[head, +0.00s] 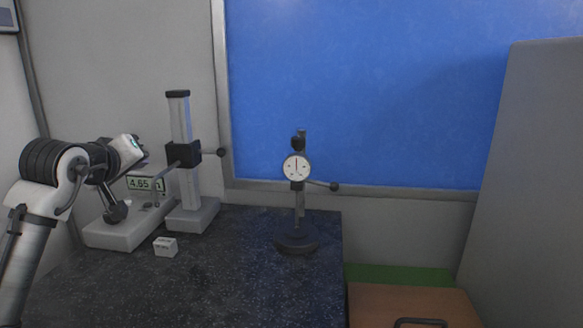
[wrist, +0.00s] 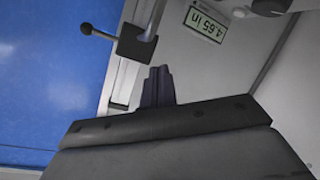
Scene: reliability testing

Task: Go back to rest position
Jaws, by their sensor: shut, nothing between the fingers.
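My gripper (head: 117,212) is at the left in the head view, low in front of a digital display (head: 145,184) that reads about 4.65. The fingers are shut and hold nothing; they also show in the wrist view (wrist: 158,86). The display appears in the wrist view (wrist: 205,24) reading 4.65 in. My arm reaches in from the left edge and covers part of the instrument behind it.
A column stand (head: 180,120) with a knobbed lever is right of my gripper. A small white box (head: 165,246) lies on the dark speckled table (head: 230,290). A dial gauge (head: 296,168) on a round-based stand is farther right. The table's front middle is clear.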

